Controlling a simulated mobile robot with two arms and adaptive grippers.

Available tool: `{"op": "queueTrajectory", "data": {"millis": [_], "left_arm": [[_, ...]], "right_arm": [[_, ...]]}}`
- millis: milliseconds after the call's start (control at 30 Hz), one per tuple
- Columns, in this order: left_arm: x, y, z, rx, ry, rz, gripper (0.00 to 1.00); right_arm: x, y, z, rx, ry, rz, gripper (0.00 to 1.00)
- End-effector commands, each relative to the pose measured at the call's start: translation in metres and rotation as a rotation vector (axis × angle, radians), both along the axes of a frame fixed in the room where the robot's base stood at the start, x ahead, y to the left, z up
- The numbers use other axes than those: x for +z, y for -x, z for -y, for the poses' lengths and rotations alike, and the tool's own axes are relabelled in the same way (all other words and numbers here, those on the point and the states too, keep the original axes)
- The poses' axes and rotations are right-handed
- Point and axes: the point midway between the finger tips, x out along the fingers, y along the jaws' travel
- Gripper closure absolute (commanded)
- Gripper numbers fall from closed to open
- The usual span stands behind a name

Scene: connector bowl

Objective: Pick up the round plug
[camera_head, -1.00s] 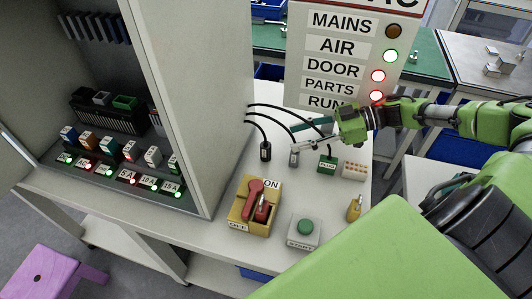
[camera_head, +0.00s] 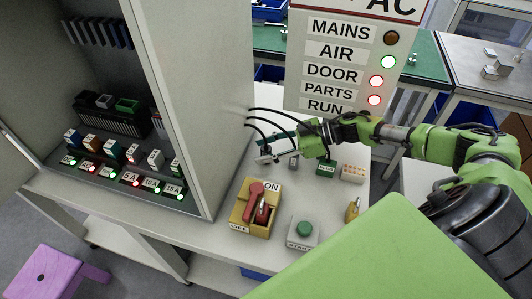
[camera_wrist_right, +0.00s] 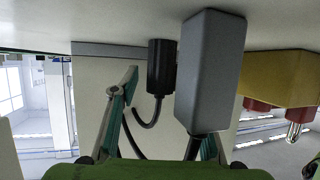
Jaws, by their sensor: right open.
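The round plug (camera_wrist_right: 161,66) is a short black cylinder with a black cable. In the wrist view it stands ahead of my right gripper, between the directions of its two fingers. In the head view it is mostly hidden by the gripper. My right gripper (camera_head: 270,148) is open and empty, reaching in from the right at the plug. One finger shows in the wrist view; the other is largely hidden behind a grey rectangular plug (camera_wrist_right: 212,75). That grey plug also shows in the head view (camera_head: 293,162). My left gripper is not in view.
A green plug (camera_head: 326,167) and a pale block with orange dots (camera_head: 353,174) stand to the right. A yellow switch box with a red lever (camera_head: 254,208) and a green button box (camera_head: 304,231) are in front. The grey cabinet wall (camera_head: 200,100) rises at the left.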

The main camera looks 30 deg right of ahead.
Motion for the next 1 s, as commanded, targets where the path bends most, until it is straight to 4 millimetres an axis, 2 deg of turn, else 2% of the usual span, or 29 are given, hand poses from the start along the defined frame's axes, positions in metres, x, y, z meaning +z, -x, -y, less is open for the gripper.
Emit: {"op": "queueTrajectory", "data": {"millis": [67, 100, 233, 267, 533, 633, 767, 1000], "left_arm": [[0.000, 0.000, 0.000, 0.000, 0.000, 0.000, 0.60], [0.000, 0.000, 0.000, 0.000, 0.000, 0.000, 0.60], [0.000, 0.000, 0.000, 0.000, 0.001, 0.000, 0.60], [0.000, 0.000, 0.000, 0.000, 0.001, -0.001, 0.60], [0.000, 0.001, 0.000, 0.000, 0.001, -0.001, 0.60], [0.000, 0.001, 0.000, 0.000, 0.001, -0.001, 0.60], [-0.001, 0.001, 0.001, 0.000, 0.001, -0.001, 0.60], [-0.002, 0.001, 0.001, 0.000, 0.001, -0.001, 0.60]], "right_arm": [[0.000, 0.000, 0.000, 0.000, 0.000, 0.000, 0.58], [0.000, 0.000, 0.000, 0.000, 0.000, 0.000, 0.63], [0.000, 0.000, 0.000, 0.000, 0.000, 0.000, 0.97], [0.000, 0.000, 0.000, 0.000, 0.000, 0.000, 1.00], [0.001, 0.000, 0.000, 0.000, 0.000, 0.000, 1.00], [0.007, 0.000, 0.001, 0.001, 0.001, 0.002, 1.00], [0.027, 0.000, 0.001, 0.002, 0.003, 0.003, 1.00], [0.075, 0.000, 0.001, 0.001, 0.003, 0.003, 1.00]]}}
